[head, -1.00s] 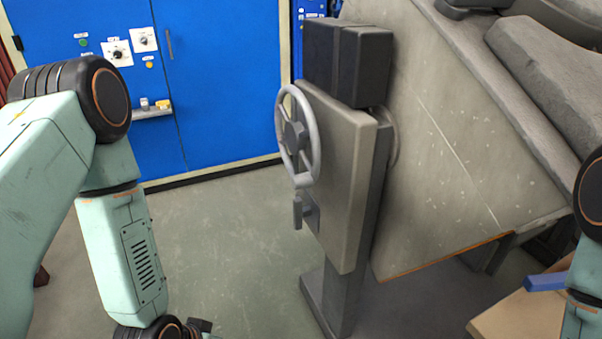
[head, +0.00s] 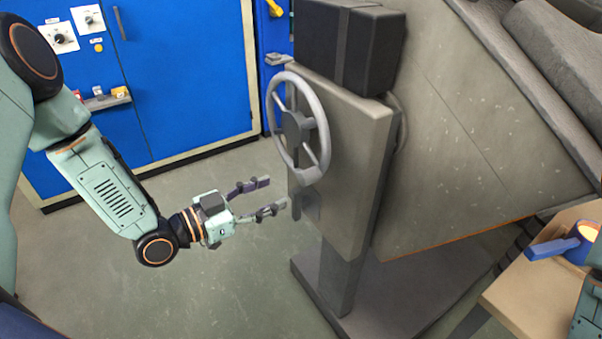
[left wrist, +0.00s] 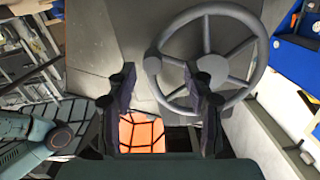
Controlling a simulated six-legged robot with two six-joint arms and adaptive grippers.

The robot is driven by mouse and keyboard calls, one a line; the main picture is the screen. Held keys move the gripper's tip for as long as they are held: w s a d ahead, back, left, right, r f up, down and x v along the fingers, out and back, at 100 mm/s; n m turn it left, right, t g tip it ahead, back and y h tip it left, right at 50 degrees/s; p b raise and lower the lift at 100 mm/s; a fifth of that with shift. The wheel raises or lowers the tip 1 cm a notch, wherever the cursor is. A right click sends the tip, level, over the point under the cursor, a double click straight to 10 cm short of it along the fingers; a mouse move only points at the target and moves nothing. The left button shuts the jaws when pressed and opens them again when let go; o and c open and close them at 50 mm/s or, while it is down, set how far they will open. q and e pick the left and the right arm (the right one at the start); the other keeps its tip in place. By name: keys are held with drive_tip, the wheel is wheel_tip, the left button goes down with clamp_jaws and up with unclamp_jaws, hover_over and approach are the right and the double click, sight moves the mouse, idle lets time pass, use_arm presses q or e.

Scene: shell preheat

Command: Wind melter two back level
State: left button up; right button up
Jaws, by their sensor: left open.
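The melter (head: 470,150), a big scuffed grey body, sits tilted beside its stand, its lower edge sloping. No number shows on it. A grey spoked handwheel (head: 318,105) is on the stand's front plate (head: 350,150); a small knob handle (head: 311,175) is at its lower rim. The wheel also shows in the left wrist view (left wrist: 262,62). A small lever (head: 297,206) is below it. My left gripper (head: 277,193) is open and empty, its fingers pointing at the plate just below and left of the wheel. Contact cannot be told. My right gripper is out of view.
A blue cabinet (head: 190,90) with knobs stands behind. A wooden table (head: 535,290) at lower right bears a blue-handled vessel (head: 580,240) with a glowing inside. The stand's foot (head: 350,300) juts over the floor. Floor (head: 200,300) at lower left is clear.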

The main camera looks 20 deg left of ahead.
sight(301, 179)
use_arm(q)
drive_tip(key=d, duration=0.1)
drive_tip(key=r, duration=0.1)
drive_tip(key=d+m+h, duration=0.1)
drive_tip(key=shift+w+d+r+b, duration=0.25)
drive_tip(key=shift+d+r+b, duration=0.05)
drive_tip(key=shift+b, duration=0.05)
drive_tip(key=shift+w+d+f+b, duration=0.15)
drive_tip(key=shift+w+b, duration=0.05)
drive_tip(key=shift+w, duration=0.3)
drive_tip(key=shift+w+d+f+b, duration=0.1)
drive_tip(key=shift+w+d+b, duration=0.1)
drive_tip(key=shift+w, duration=0.25)
drive_tip(key=x, duration=0.3)
drive_tip(key=shift+d+r+b, duration=0.15)
drive_tip(key=shift+d+b, duration=0.2)
drive_tip(key=shift+b, duration=0.05)
drive_tip(key=shift+w+d, duration=0.1)
drive_tip(key=shift+w, duration=0.5)
drive_tip(key=shift+d, duration=0.15)
drive_tip(key=shift+s, duration=0.1)
drive_tip(key=c, duration=0.4)
clamp_jaws()
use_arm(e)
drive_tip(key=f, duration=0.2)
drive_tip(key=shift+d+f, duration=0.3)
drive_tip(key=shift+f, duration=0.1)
